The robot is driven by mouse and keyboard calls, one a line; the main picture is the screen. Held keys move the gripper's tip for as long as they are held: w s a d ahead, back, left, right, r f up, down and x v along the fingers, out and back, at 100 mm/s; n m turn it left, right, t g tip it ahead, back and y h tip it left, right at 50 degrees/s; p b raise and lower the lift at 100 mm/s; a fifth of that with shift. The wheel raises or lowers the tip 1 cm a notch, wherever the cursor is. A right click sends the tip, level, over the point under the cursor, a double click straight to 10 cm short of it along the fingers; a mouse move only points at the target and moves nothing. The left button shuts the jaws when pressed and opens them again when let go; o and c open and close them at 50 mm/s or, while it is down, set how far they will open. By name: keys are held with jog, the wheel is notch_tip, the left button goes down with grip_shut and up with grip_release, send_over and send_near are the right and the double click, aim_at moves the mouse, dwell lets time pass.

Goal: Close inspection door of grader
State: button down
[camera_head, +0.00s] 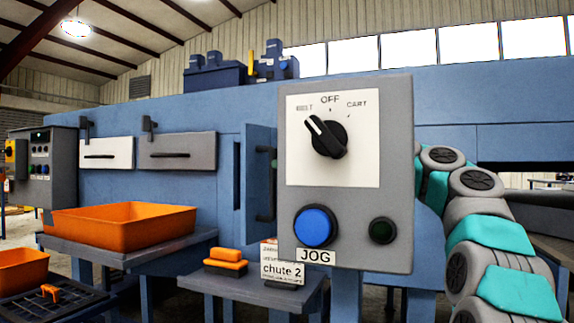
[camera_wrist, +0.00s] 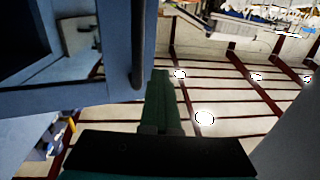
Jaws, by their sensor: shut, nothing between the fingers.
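The inspection door appears to be the narrow blue panel (camera_head: 257,150) in the head view. It stands out from the blue grader wall at an angle, open, with a dark opening beside it on the left. A dark bar handle (camera_head: 264,205) is on it, partly hidden by the control box. In the wrist view a blue panel (camera_wrist: 115,60) fills the upper left, with a dark bar handle (camera_wrist: 137,45) along its right edge. My gripper (camera_wrist: 160,78) is shut and empty, its green fingers close beside the handle's end; contact cannot be told. The control box hides it in the head view.
The grey control box (camera_head: 400,150) with a knob and blue JOG button stands large in front. My arm reaches behind it from the right. A small table (camera_head: 240,287) holds an orange-topped item (camera_head: 226,262) and a chute 2 sign (camera_head: 283,270). An orange tray (camera_head: 120,228) stands left.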

jog(key=c, duration=1.6)
grip_release()
jog(key=c, duration=0.8)
grip_release()
jog(key=shift+d, duration=0.1)
jog(key=s+d, duration=0.1)
jog(key=d, duration=0.1)
jog(key=s+d+b, duration=0.1)
jog(key=s+d, duration=0.2)
jog(key=shift+d, duration=0.35)
jog(key=shift+c, duration=0.3)
